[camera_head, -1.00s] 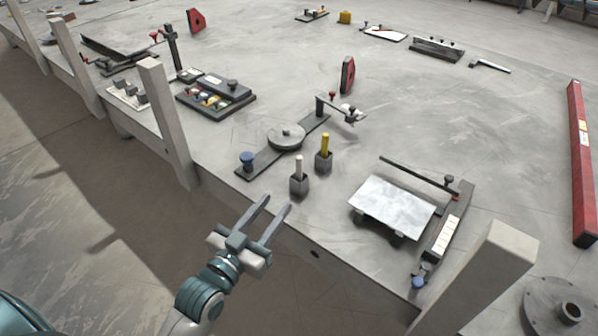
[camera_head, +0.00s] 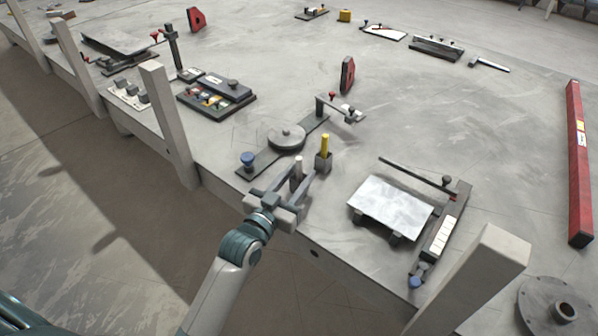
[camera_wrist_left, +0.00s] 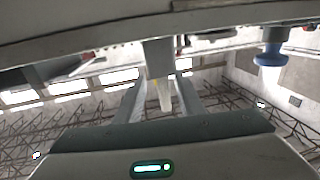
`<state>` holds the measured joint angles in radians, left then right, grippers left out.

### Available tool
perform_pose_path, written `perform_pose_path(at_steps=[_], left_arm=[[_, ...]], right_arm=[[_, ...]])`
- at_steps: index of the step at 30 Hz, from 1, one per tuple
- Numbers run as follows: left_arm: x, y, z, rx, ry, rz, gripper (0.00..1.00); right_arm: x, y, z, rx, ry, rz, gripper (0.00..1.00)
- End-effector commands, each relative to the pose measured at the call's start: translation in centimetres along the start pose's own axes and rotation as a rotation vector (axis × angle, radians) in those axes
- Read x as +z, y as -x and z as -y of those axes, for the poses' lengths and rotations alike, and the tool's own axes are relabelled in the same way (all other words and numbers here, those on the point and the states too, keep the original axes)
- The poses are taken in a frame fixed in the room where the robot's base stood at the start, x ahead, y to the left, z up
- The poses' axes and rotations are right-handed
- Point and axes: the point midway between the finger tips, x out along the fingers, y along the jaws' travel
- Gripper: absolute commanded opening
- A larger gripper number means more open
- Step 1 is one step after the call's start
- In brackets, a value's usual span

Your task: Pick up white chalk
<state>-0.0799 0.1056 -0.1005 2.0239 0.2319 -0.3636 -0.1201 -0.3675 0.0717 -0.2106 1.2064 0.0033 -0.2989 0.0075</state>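The white chalk (camera_head: 298,166) stands upright in a small dark grey holder near the table's front edge. My left gripper (camera_head: 301,176) is at this holder, with one finger on each side of the chalk; the fingers hide much of the holder. In the left wrist view, which looks upside down, the white chalk (camera_wrist_left: 165,96) hangs below the grey holder (camera_wrist_left: 159,55), between the two spread fingers (camera_wrist_left: 160,102). The gripper is open, with gaps beside the chalk. My right gripper is in neither view.
A yellow chalk (camera_head: 325,145) stands in a second holder (camera_head: 323,162) close behind on the right. A metal plate (camera_head: 393,207) lies right. A pale post (camera_head: 168,125) rises at the table edge.

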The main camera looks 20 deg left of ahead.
Motion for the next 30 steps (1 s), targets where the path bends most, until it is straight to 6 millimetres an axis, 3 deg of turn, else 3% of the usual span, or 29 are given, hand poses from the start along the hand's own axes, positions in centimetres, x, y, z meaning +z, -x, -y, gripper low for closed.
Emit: perform_pose_path(at_steps=[8,21,30], left_arm=[[-0.1,-0.1,0.0,0.000,0.000,0.000,0.35],[-0.5,-4.6,0.4,0.000,0.000,0.000,0.35],[-0.4,-5.1,0.4,0.000,0.000,-0.001,0.35]], right_arm=[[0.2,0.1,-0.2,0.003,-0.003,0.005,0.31],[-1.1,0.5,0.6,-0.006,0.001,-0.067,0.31],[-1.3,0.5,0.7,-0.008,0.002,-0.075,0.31]])
